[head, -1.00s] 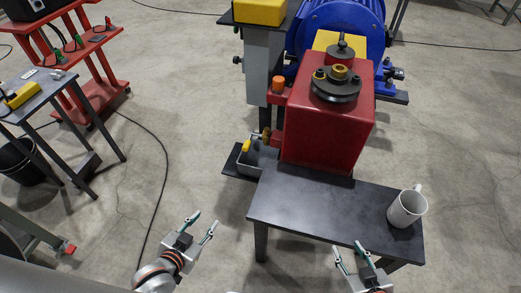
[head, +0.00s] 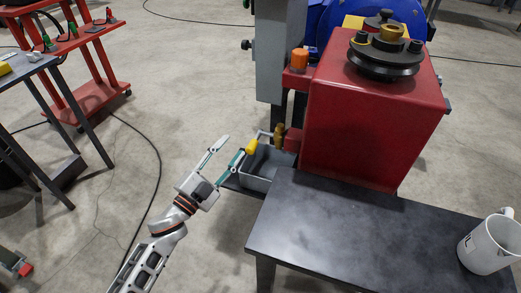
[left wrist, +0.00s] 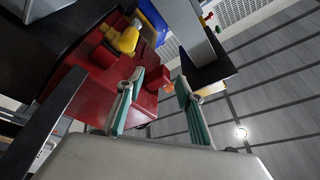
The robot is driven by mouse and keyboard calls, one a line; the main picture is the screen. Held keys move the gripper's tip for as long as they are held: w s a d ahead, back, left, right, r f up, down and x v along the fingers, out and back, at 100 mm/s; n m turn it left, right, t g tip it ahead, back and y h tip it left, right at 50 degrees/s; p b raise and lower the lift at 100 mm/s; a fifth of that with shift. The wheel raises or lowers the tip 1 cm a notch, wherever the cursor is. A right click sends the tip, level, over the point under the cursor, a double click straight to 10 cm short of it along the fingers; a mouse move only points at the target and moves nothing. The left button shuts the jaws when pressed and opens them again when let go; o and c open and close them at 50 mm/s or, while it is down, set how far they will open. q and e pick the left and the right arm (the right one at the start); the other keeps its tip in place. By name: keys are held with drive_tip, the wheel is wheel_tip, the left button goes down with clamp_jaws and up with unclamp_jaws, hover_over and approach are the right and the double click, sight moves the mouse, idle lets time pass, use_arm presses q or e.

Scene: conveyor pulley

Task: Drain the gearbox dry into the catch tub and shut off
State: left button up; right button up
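The red gearbox (head: 365,135) stands beyond the dark bench. A brass drain valve (head: 279,136) sticks out from its lower left side, with a yellow handle (head: 251,147) at its outer end. The grey catch tub (head: 258,172) sits below the valve; its contents cannot be made out. My left gripper (head: 233,147) is open and empty, its fingertips close to the yellow handle in the head view. In the left wrist view the yellow handle (left wrist: 124,40) lies beyond and left of the open fingers (left wrist: 161,80), not between them. My right gripper is not in view.
The dark bench (head: 345,237) fills the front right, with a white mug (head: 490,244) at its right end. An orange cap (head: 299,57) sits above the valve. Grey post (head: 270,60) stands behind. The floor left of the tub is open, crossed by a cable.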

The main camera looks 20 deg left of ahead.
use_arm(q)
drive_tip(key=m+h+b, duration=0.1)
drive_tip(key=b, duration=0.2)
approach(253, 146)
drive_tip(key=w, duration=0.2)
drive_tip(key=shift+m+g+h, duration=0.4)
drive_tip(key=shift+m+h, duration=0.1)
drive_tip(key=shift+m, duration=0.2)
drive_tip(key=x, duration=0.3)
drive_tip(key=b+x, duration=0.1)
drive_tip(key=x, duration=0.4)
drive_tip(key=shift+w+a+f, duration=0.15)
drive_tip(key=shift+w+f, duration=0.05)
drive_tip(key=shift+w, duration=0.3)
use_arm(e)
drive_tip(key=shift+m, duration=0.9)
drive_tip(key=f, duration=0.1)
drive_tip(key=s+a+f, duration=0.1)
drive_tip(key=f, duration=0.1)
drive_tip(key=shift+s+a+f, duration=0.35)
use_arm(q)
drive_tip(key=shift+c, duration=0.3)
clamp_jaws()
